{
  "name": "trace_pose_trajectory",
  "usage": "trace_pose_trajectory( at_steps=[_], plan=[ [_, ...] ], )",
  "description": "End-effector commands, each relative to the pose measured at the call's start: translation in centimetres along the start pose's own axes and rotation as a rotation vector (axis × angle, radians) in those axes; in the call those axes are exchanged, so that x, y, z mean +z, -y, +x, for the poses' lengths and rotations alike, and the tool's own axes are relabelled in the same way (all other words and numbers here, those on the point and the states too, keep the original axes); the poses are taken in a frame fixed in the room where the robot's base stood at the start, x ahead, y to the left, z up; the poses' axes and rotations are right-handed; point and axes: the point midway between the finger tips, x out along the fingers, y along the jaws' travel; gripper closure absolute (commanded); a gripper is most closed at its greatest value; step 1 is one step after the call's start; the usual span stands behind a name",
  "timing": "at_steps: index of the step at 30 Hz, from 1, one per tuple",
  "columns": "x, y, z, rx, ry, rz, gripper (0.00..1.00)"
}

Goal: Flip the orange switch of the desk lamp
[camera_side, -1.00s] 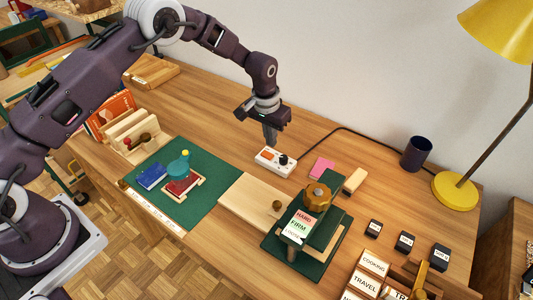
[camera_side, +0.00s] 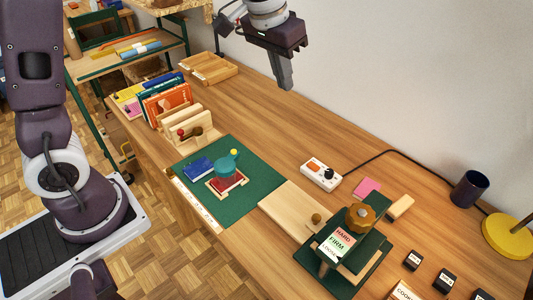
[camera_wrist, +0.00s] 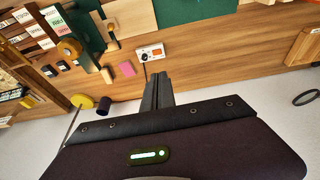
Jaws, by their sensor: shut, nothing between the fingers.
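The white switch box (camera_side: 321,175) lies on the wooden desk, with an orange switch (camera_side: 313,166) and a black knob (camera_side: 328,173) on top. It also shows in the wrist view (camera_wrist: 150,53), just beyond my fingertips. Which way the switch is tipped is too small to tell. A black cord runs from the box towards the desk lamp, whose yellow base (camera_side: 506,238) is at the right edge; its shade is out of the side view. My gripper (camera_side: 287,86) is shut and empty, pointing down, high above the desk and well apart from the box.
A pink pad (camera_side: 367,187), a pale wooden block (camera_side: 400,207) and a dark cup (camera_side: 469,189) are right of the box. A press with an orange-brown knob (camera_side: 360,215) stands in front. A green mat (camera_side: 258,183) is to the left. The desk behind the box is clear.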

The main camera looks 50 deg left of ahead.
Motion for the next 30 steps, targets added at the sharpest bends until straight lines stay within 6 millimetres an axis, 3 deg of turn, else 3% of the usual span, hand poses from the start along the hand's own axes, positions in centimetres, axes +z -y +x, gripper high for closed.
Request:
trace_pose_trajectory(
  at_steps=[1,3,6,9,13,17,24,27,30],
  plan=[
    [2.6,0.5,-3.6,0.001,-0.035,0.0,1.0],
    [6.8,1.1,-7.3,0.0,-0.072,0.0,1.0],
    [13.2,1.7,-10.5,-0.003,-0.121,0.004,1.0],
    [18.6,2.1,-11.4,-0.008,-0.16,0.005,1.0],
    [22.8,2.3,-11.2,-0.013,-0.188,0.009,1.0],
    [24.0,2.4,-11.0,-0.015,-0.195,0.01,1.0],
    [23.8,2.4,-11.0,-0.014,-0.193,0.01,1.0],
    [22.0,2.3,-11.0,-0.009,-0.179,0.009,1.0],
    [17.8,2.0,-10.5,0.0,-0.152,0.004,1.0]
  ],
)
